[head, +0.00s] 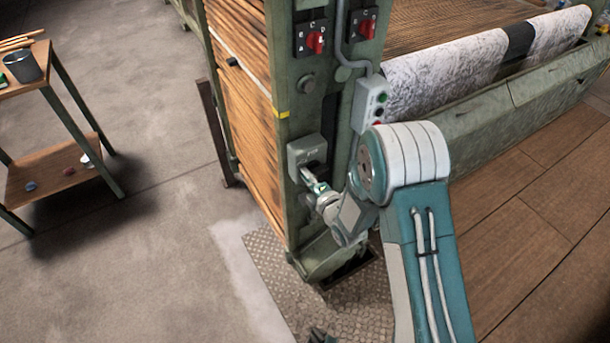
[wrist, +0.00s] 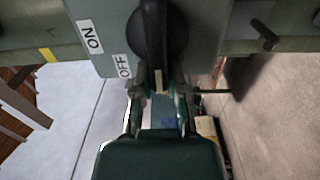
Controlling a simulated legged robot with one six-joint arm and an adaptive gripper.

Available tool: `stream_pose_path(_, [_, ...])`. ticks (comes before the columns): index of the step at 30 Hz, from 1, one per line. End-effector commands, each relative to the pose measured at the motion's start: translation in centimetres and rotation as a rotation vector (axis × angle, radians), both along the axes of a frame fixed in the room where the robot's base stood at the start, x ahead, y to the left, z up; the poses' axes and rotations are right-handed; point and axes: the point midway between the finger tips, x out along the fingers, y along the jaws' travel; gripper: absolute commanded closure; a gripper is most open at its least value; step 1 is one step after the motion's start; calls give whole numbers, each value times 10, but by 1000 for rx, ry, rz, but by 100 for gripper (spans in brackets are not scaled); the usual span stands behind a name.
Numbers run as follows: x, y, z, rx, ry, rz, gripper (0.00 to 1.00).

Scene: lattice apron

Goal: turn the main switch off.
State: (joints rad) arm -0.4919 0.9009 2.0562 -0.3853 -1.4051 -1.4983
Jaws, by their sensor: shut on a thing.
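The main switch is a grey-green box (head: 303,151) on the front of the green machine post. In the wrist view its black handle (wrist: 152,28) points down the picture, with a pale stripe near its tip. The OFF label (wrist: 124,66) is just left of the handle's tip, and the ON label (wrist: 90,36) is farther up and left. My gripper (wrist: 158,82) is shut on the handle's lower end, one finger on each side. In the head view my gripper (head: 311,181) meets the box's lower part, and the handle is mostly hidden there.
Two red rotary switches (head: 316,41) (head: 367,27) and a small button box (head: 372,103) sit higher on the machine. A patterned cloth roll (head: 440,75) lies to the right. A wooden trolley (head: 60,172) stands far left, with bare floor between.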

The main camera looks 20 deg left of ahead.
Motion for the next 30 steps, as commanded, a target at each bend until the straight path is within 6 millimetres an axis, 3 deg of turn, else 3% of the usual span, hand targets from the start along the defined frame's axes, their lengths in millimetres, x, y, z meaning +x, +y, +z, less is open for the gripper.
stream_pose_path(1, [2,-7,-6,-13,11,-20,100])
stream_pose_path(15, [2,-7,-7,-22,2,-20,100])
stream_pose_path(16, [2,-7,-7,-22,2,-20,69])
stream_pose_path(18, [2,-7,-7,-21,2,-20,47])
stream_pose_path(30, [3,-3,-3,-16,-6,-15,47])
